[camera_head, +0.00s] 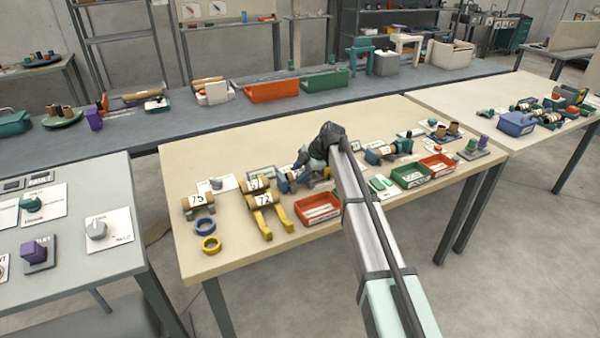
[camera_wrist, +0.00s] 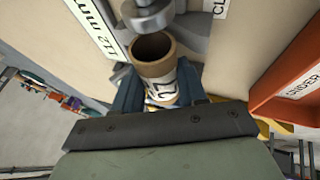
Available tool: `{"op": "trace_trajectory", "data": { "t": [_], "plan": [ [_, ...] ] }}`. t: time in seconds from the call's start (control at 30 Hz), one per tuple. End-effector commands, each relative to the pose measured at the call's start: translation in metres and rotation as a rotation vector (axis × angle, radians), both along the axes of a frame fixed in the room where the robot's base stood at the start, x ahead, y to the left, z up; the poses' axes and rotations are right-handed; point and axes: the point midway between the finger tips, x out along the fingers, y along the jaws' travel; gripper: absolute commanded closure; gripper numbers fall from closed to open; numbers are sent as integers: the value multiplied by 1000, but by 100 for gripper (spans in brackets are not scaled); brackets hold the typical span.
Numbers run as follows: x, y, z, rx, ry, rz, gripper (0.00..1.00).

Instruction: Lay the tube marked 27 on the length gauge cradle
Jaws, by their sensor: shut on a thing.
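The tan tube marked 27 (camera_wrist: 157,70) sits between the blue fingers of my gripper (camera_wrist: 158,88) in the wrist view, its open end toward the top of the picture. My gripper is shut on it. A grey metal gauge part (camera_wrist: 194,42) with a round end piece (camera_wrist: 148,14) lies just beyond the tube's open end, beside a label reading 112 mm (camera_wrist: 93,25). I cannot tell whether the tube touches the gauge or its cradle. In the head view my arm hides part of this spot, and the tube's number is not readable there.
Tubes marked 75 (camera_head: 197,200), 57 (camera_head: 256,184) and 72 (camera_head: 264,199) rest on stands to the left. A red bin (camera_head: 318,209) stands in front; a green bin (camera_head: 411,175) and another red bin (camera_head: 438,164) stand right.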

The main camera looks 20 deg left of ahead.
Motion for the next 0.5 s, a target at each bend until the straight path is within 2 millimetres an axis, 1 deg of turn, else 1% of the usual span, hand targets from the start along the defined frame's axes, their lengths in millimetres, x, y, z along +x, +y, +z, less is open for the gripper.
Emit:
{"op": "trace_trajectory", "data": {
  "t": [0.3, 0.43, 0.47, 0.5],
  "plan": [
    [0, 0, -8, 0, 0, 0, 87],
    [0, 0, -9, 1, -1, 0, 87],
    [0, 0, -9, 0, 0, 0, 57],
    [0, 0, -9, 0, 0, 0, 53]
  ]
}}
